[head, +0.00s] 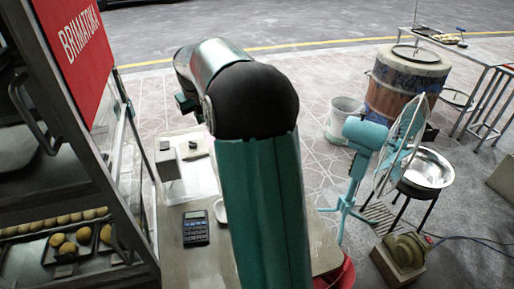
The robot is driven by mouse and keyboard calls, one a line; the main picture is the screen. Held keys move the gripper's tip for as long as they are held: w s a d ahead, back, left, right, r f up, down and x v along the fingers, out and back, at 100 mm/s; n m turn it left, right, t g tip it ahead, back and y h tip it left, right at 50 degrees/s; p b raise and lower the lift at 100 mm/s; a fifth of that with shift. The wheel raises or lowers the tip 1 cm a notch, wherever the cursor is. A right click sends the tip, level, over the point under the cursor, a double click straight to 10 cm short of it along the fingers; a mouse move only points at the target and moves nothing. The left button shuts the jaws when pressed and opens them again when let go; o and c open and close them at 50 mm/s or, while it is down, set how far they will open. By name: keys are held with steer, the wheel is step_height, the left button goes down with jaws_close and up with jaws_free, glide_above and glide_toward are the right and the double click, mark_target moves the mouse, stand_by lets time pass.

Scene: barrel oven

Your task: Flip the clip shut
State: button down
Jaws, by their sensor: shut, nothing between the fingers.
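I cannot make out a clip in the head view. A small dark item (195,149) lies on a pale surface just left of my arm, too small to identify. A pale box (167,169) with a dark spot on top stands beside it. My arm rises through the middle of the view and bends away at the top. A small dark part hangs under its far left end, but no gripper fingers can be made out. My arm hides part of the counter behind it.
A calculator (195,228) lies on the counter (205,267). A glass-fronted cabinet (75,170) with trays of buns stands close on the left. On the right are a teal fan (366,134), a metal bowl (427,168), a barrel oven (405,85) and a white bucket (343,118).

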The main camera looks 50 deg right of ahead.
steer(key=s+d+f+m, duration=0.1)
steer(key=s+d+f, duration=0.1)
steer(key=d+f, duration=0.8)
steer(key=s+d+f+m+g+y, duration=0.1)
steer(key=s+d+f+m, duration=0.1)
steer(key=d+f, duration=0.9)
steer(key=d, duration=0.7)
steer(key=shift+s+d+f, duration=0.2)
steer(key=shift+s+d, duration=0.05)
steer(key=shift+s, duration=0.15)
steer(key=shift+f, duration=0.1)
steer(key=f, duration=0.3)
steer(key=w+f, duration=0.1)
steer(key=f, duration=0.5)
steer(key=shift+w+d+f, duration=0.15)
steer(key=shift+d+f, duration=0.15)
steer(key=shift+d, duration=0.05)
steer(key=shift+s+a+r, duration=0.5)
steer(key=shift+s, duration=0.2)
steer(key=shift+s+a+r, duration=0.45)
steer(key=shift+s, duration=0.25)
